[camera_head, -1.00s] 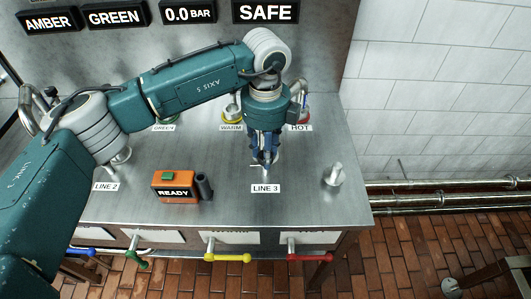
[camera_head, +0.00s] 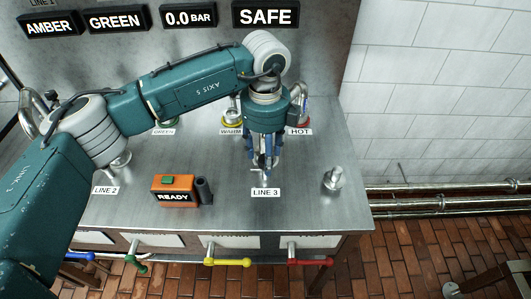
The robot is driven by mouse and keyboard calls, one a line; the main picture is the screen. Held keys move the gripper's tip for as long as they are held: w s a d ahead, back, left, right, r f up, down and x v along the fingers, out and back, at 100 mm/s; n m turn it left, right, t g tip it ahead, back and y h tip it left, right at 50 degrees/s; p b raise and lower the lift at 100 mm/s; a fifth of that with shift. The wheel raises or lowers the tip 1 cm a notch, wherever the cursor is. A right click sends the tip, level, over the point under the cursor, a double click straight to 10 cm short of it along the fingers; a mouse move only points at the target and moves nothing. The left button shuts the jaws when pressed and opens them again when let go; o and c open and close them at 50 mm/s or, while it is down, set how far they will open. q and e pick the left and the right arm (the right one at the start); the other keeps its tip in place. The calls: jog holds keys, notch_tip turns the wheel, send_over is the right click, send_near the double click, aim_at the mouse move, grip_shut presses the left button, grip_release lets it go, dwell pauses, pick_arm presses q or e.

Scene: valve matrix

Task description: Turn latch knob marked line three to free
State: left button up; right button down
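The LINE 3 label (camera_head: 265,191) lies on the steel counter. Just behind it is a small silver latch knob (camera_head: 259,173), mostly hidden by my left gripper. My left gripper (camera_head: 265,168) comes down from above with its fingers pointing at the counter, right at this knob. Its fingertips overlap the knob in the picture; I cannot tell whether they are closed on it. The knob's exact angle is hard to make out. My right gripper is not in view.
An orange READY box (camera_head: 175,190) with a green button sits left of the label. A silver knob (camera_head: 333,178) stands to the right. The LINE 2 label (camera_head: 105,190) is far left. Coloured valve handles, including a yellow one (camera_head: 228,262), line the front. A SAFE sign (camera_head: 265,16) hangs behind.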

pick_arm(q)
notch_tip(320, 180, up, 12)
dwell(0.4)
dwell(0.4)
